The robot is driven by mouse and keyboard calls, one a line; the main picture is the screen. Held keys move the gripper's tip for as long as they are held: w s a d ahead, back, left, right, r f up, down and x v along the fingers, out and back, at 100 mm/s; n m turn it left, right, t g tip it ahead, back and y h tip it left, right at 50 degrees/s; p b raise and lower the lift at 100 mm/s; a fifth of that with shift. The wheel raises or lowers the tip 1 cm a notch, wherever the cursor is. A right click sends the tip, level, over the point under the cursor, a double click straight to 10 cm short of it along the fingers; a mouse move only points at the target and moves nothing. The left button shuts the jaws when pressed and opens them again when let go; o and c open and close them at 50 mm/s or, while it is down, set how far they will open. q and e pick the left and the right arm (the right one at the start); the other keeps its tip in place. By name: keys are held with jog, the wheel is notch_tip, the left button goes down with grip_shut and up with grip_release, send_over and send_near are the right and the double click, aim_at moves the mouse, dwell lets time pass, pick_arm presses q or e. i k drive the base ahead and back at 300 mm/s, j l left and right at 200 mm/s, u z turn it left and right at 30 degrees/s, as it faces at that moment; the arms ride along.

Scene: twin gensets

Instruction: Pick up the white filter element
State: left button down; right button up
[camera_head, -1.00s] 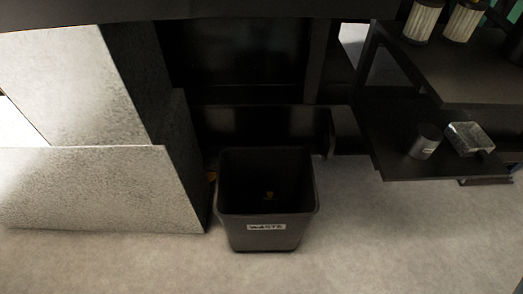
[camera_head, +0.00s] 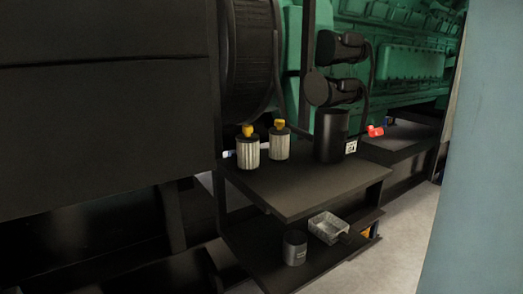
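Two white pleated filter elements with dark caps and yellow tops stand upright on the upper dark shelf. The nearer white filter element (camera_head: 248,154) is at the shelf's left front. The other white filter element (camera_head: 279,145) stands just behind it to the right. I cannot tell which one the task means. Neither of my grippers is in view.
A black cylinder (camera_head: 330,136) stands on the upper shelf (camera_head: 300,185), right of the filters. The lower shelf holds a dark can (camera_head: 295,247) and a metal tray (camera_head: 328,227). A green engine (camera_head: 410,62) is behind. A blue-grey surface (camera_head: 480,150) fills the right edge.

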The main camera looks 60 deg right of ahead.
aim_at(247, 143)
jog(key=z, duration=0.45)
jog(key=l+z, duration=0.1)
jog(key=z, duration=0.85)
jog(key=l+z, duration=0.1)
jog(key=z, duration=0.85)
jog(key=i+l, duration=0.05)
